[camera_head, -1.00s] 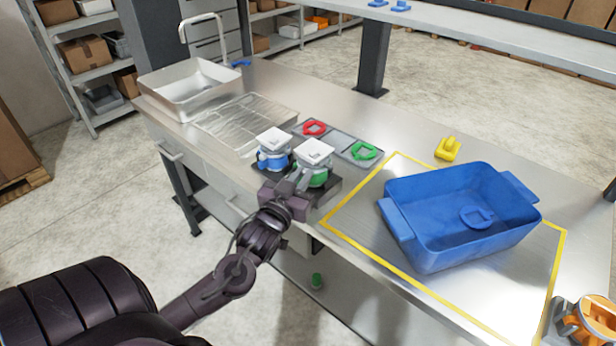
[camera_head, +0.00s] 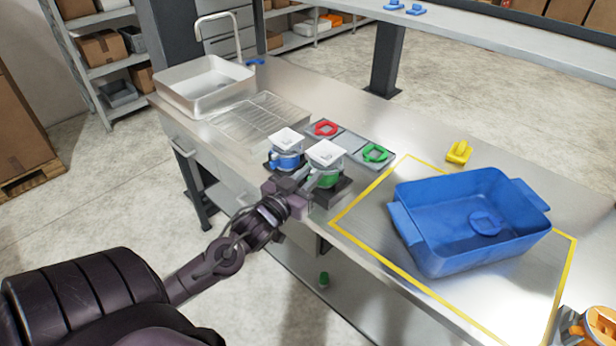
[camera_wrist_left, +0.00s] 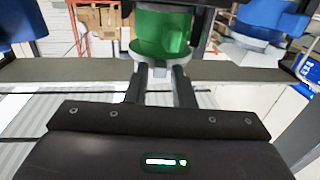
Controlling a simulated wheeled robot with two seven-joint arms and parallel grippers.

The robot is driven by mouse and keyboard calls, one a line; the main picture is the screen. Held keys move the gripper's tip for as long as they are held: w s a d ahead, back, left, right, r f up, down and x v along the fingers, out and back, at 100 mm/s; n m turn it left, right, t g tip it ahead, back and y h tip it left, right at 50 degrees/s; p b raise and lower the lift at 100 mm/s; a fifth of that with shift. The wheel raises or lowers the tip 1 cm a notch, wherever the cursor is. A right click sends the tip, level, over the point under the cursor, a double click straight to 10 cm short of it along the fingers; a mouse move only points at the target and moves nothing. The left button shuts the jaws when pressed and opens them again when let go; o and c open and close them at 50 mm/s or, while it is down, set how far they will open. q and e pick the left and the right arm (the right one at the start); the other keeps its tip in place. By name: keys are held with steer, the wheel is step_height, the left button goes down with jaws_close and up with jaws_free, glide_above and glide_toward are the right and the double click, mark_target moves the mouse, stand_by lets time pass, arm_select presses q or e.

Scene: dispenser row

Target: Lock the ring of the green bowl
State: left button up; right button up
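The green bowl (camera_head: 328,180) sits upright under a white square top (camera_head: 326,152) on a dark base, right of a similar blue unit (camera_head: 285,160). In the left wrist view the green bowl (camera_wrist_left: 160,32) is at the top centre, with a pale grey ring (camera_wrist_left: 160,56) below it. My left gripper (camera_head: 308,181) is at the near side of the green bowl. Its two fingers (camera_wrist_left: 160,75) stand a narrow gap apart, pointing at the ring. A pale part shows between them; whether they grip it is unclear.
A tray behind holds a red ring piece (camera_head: 326,129) and a green one (camera_head: 375,153). A blue bin (camera_head: 445,245) with a blue piece (camera_head: 485,223) stands right, inside yellow lines. A yellow piece (camera_head: 459,152) lies behind it. A sink (camera_head: 205,88) is at left.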

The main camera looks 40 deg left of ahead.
arm_select(q)
steer(key=shift+s, duration=0.1)
steer(key=s+b, duration=0.1)
steer(key=s, duration=0.6)
steer(key=shift+s+d, duration=0.2)
steer(key=shift+s, duration=0.1)
stand_by(0.4)
steer(key=s+a+f+g, duration=0.1)
steer(key=s+f+g, duration=0.2)
steer(key=f, duration=0.9)
steer(key=s+f+g+y, duration=0.1)
steer(key=s+f+g, duration=0.15)
steer(key=f, duration=0.95)
steer(key=s+a+f+g, duration=0.1)
steer(key=s+f+g, duration=0.2)
steer(key=f, duration=0.8)
steer(key=s+d+f+m+g+h, duration=0.1)
steer(key=s+d+f+g, duration=0.3)
steer(key=s+d+f, duration=0.4)
steer(key=s+d+f+m+g+h, duration=0.1)
steer(key=s+d+f+g, duration=0.3)
steer(key=s+d+f, duration=0.4)
steer(key=s+f+m, duration=0.1)
steer(key=s+f, duration=0.6)
steer(key=s, duration=0.1)
steer(key=shift+f, duration=0.2)
steer(key=shift+g, duration=0.25)
